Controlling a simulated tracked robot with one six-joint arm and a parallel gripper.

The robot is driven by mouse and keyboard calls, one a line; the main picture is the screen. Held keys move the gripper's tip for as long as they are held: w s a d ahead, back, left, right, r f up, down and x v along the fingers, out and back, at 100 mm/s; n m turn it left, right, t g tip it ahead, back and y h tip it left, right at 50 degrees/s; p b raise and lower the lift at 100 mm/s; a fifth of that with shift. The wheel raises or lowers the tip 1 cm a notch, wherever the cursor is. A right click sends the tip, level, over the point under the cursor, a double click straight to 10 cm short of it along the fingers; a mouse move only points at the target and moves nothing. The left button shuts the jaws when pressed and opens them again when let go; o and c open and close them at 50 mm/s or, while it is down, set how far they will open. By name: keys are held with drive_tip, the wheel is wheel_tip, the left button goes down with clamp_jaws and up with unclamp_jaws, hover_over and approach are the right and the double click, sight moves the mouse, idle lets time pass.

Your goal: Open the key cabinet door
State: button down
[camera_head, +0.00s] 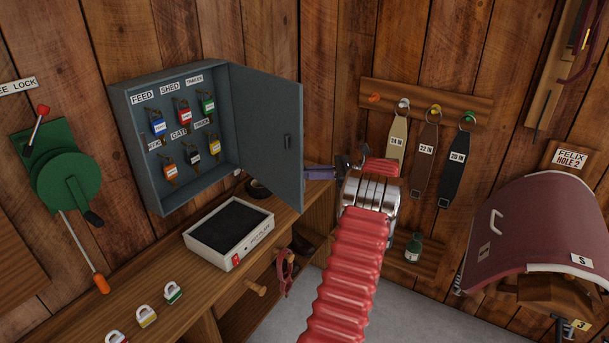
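The grey key cabinet (153,187) is on the wooden wall at the left. Its door (265,145) stands wide open, swung to the right, with a small dark latch (287,142) on the face toward me. Several coloured key tags hang inside under labels such as FEED, SHED and GATE. My gripper (337,170) is at the end of my red arm, just right of the door's free edge. A purple-blue part there meets the door edge in the picture; I cannot tell whether it touches. The fingertips are too small and partly hidden to show their opening.
A wooden bench (150,285) below holds a white tray-like box (229,234) and several padlocks. A green lever device (66,180) is at the left.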

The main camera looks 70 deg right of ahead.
drive_tip(key=c, duration=1.9)
unclamp_jaws()
drive_tip(key=shift+w, duration=0.35)
drive_tip(key=shift+o, duration=0.2)
drive_tip(key=shift+s, duration=0.1)
